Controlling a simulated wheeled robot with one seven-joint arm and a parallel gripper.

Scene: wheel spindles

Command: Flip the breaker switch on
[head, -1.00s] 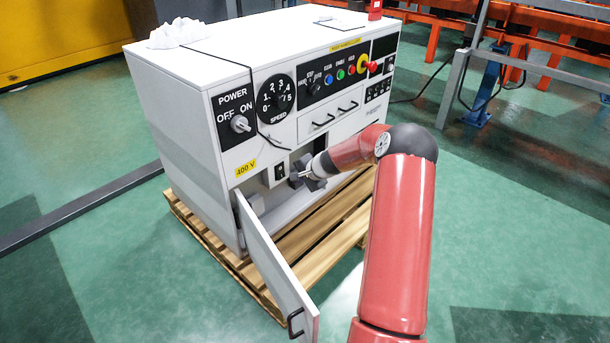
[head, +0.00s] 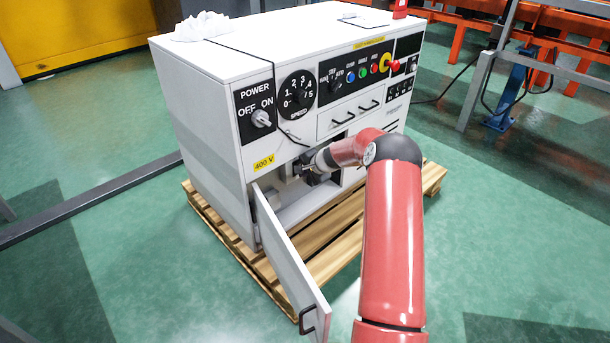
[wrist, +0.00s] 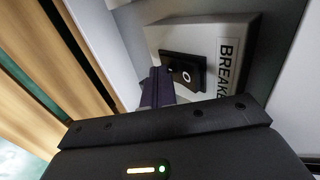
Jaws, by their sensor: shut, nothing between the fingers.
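The breaker (wrist: 208,40) is a pale box with a partly cut-off "BREAKE" label in the wrist view. Its black switch (wrist: 186,73) carries a white circle mark on the visible side. My gripper (wrist: 160,78) is shut and empty, its fingertips at the left edge of the switch. They overlap the switch plate in the picture; I cannot tell whether they touch. In the head view my gripper (head: 301,168) is inside the cabinet's open lower compartment and hides the switch.
The white cabinet (head: 205,105) stands on a wooden pallet (head: 345,238). Its compartment door (head: 287,255) hangs open towards the front, left of my arm. Green floor is free around the pallet.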

